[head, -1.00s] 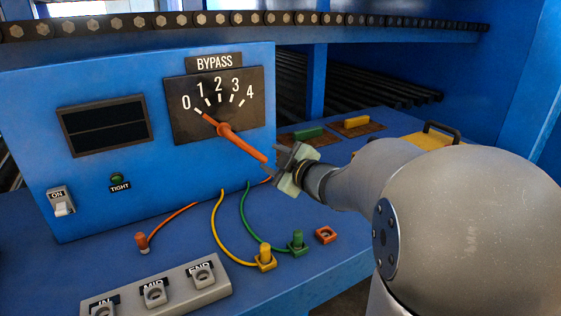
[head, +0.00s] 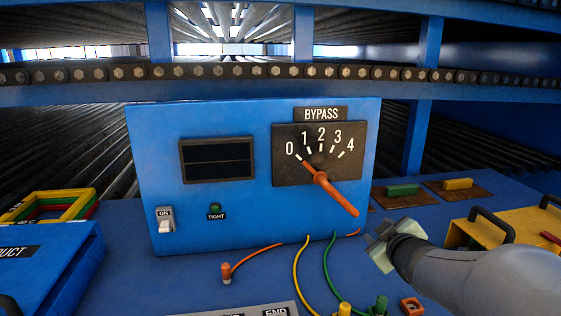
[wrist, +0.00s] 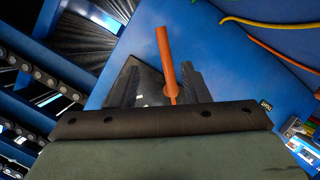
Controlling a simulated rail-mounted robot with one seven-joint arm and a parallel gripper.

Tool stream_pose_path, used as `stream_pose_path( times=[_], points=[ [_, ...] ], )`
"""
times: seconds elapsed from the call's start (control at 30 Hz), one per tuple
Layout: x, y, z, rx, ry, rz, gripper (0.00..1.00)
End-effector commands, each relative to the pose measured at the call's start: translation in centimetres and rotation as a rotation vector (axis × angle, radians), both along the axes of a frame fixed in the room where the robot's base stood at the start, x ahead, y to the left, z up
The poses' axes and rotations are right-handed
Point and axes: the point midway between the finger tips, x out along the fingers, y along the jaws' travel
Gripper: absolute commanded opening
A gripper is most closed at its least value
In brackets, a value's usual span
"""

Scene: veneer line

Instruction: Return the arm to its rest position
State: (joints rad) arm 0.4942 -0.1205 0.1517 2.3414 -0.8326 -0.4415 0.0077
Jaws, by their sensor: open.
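My gripper (head: 376,238) is at the lower right of the blue BYPASS panel (head: 225,235) in the head view. It is open, with nothing visible between its fingers. The orange lever (head: 337,194) has its pointer end at 0 on the dial and its long handle slanting down to the right. The handle's tip is just up and left of my gripper, with a small gap in the picture. In the wrist view, the gripper's fingers (wrist: 158,88) are spread, and the orange lever (wrist: 164,55) shows between and beyond them.
An orange plug (head: 226,273) stands on the bench at the cord's end. Yellow (head: 344,309) and green (head: 381,304) plugs are at the front.

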Motion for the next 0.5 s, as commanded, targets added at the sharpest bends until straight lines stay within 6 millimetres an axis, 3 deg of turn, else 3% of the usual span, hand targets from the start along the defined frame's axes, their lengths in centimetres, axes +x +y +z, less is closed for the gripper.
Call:
stream_pose_path(
  times=[0.17,0.3,0.4,0.5],
  points=[
    [-6.6,1.6,-4.0,0.151,0.353,-0.300,0.42],
    [-14.6,5.0,-7.6,0.284,0.695,-0.454,0.42],
    [-19.7,7.7,-8.9,0.352,0.904,-0.507,0.42],
    [-23.3,9.6,-9.4,0.395,1.054,-0.529,0.42]
  ],
)
